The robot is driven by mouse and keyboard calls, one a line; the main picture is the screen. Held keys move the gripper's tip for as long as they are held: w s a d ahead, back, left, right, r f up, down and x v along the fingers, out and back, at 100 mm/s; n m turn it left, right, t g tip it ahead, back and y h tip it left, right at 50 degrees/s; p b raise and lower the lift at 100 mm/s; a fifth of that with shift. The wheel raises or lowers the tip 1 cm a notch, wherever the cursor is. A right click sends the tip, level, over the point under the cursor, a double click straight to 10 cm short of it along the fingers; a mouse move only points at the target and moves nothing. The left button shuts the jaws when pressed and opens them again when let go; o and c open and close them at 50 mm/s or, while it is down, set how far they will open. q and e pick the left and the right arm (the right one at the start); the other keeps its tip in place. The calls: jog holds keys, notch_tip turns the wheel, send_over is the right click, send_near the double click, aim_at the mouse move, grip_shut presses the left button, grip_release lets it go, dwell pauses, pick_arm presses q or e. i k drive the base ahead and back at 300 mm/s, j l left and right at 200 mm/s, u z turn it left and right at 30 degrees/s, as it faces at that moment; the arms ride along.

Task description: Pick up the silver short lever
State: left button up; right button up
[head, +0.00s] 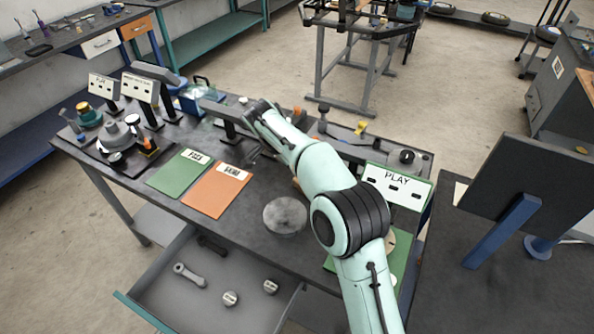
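A silver lever-shaped part (190,275) lies in the open drawer (165,299) under the workbench, towards its left side. It looks like the silver short lever, though its length is hard to judge. A dark part of similar shape (212,244) lies behind it in the drawer. My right arm reaches in from the lower right across the bench. My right gripper (256,112) is over the back part of the bench, far from the drawer. Its fingers are too small and dark to show whether they are open. My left gripper is not in view.
Two small silver round parts, one at the front (230,298) and one to the right (270,286), lie in the drawer. A green folder (178,174), an orange folder (217,192) and a round grey disc (285,215) are on the bench. Signs and devices line its back.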

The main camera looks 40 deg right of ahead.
aim_at(179, 269)
jog(key=k+j, duration=0.25)
jog(key=k, duration=0.25)
jog(key=k+j, duration=0.25)
jog(key=k, duration=0.2)
